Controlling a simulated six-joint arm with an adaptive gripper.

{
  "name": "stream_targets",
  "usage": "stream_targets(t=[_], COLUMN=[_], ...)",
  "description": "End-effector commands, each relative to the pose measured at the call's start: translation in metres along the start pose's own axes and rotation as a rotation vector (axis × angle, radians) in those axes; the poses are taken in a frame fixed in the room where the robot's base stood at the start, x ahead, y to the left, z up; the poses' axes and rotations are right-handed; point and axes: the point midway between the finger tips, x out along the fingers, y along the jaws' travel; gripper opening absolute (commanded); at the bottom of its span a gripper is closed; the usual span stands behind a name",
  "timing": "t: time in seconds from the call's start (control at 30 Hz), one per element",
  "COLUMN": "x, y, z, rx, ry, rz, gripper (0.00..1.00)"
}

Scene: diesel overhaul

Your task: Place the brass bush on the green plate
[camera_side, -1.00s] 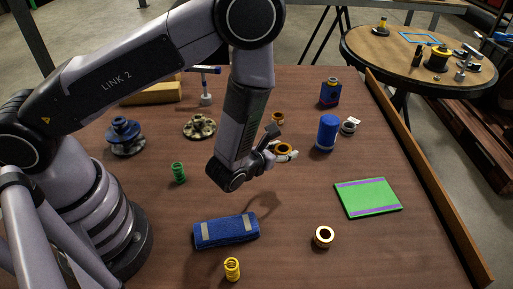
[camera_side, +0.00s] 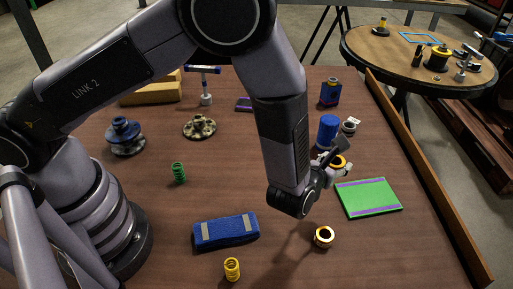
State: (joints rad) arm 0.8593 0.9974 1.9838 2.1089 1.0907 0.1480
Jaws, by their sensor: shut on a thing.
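My gripper (camera_side: 336,164) is shut on a brass bush (camera_side: 339,160), a gold ring partly hidden by the fingers. It is held in the air, just beyond the upper left corner of the green plate (camera_side: 370,198) in the picture. The plate is flat on the table, with a purple strip along its near and far edges, and its top is bare. A second brass bush (camera_side: 323,237), with a dark hole, stands on the table in front of the plate, apart from it.
A blue cylinder (camera_side: 328,130) and a pale fitting (camera_side: 349,126) stand close behind my gripper. A blue roll (camera_side: 226,231), a yellow spring (camera_side: 232,269) and a green spring (camera_side: 178,172) lie to the left. A wooden edge (camera_side: 430,180) bounds the table's right side.

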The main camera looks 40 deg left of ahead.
Motion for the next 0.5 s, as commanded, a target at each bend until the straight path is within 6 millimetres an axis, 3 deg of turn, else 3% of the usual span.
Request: stream_targets(t=[0.33,0.5], x=[0.077,0.108], y=[-0.052,-0.068], z=[-0.010,-0.035], rx=[-0.002,0.001], ry=[-0.003,-0.001], rz=[0.001,0.001], gripper=[0.03,0.03])
